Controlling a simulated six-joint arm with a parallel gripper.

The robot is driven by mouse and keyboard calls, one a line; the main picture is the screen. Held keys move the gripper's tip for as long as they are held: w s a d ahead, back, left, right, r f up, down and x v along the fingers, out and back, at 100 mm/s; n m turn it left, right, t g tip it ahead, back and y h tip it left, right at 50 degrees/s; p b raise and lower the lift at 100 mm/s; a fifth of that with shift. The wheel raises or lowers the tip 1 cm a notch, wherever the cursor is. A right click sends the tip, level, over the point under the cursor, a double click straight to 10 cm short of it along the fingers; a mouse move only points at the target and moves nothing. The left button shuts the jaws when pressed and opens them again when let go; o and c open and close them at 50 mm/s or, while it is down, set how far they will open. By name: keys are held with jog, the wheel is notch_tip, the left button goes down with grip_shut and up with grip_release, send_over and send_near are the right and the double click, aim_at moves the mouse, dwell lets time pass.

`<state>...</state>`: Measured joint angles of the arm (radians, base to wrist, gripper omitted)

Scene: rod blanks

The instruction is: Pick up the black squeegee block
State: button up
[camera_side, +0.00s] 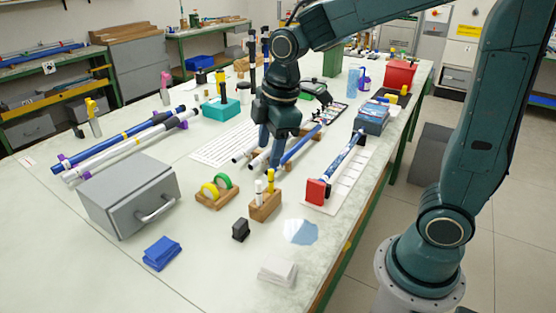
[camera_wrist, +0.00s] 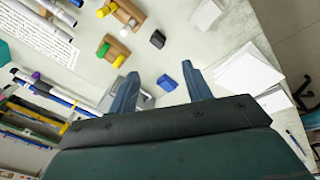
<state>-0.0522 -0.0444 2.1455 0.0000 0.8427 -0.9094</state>
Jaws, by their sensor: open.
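The black squeegee block (camera_side: 241,229) stands on the pale bench top, in front of the wooden marker holder, in the side view. In the wrist view it is the small dark block (camera_wrist: 157,39) just beyond the fingertips, roughly centred between them. My gripper (camera_side: 269,158) points down above the bench, behind and above the block, near the rods. Its two fingers (camera_wrist: 160,70) are apart, with nothing held between them. The block is clear of the fingers and fully visible in both views.
A wooden marker holder (camera_side: 265,206), a tape holder (camera_side: 217,197), a grey drawer box (camera_side: 130,195), a blue folded cloth (camera_side: 162,253) and a white cloth stack (camera_side: 278,271) surround the block. A bluish patch (camera_side: 301,232) lies to its right. Rods lie below my gripper.

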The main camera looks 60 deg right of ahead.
aim_at(240, 223)
jog(key=w+a+f+n+g, duration=0.2)
jog(key=w+f+n, duration=0.5)
jog(key=f, duration=0.4)
jog(key=shift+w+f, duration=0.2)
jog(key=shift+w, duration=0.7)
jog(key=shift+f, duration=4.3)
jog(key=shift+f, duration=0.1)
jog(key=shift+s+f, duration=0.2)
jog(key=shift+f, duration=2.25)
jog(key=c, duration=1.1)
jog(key=shift+r, duration=0.15)
grip_shut()
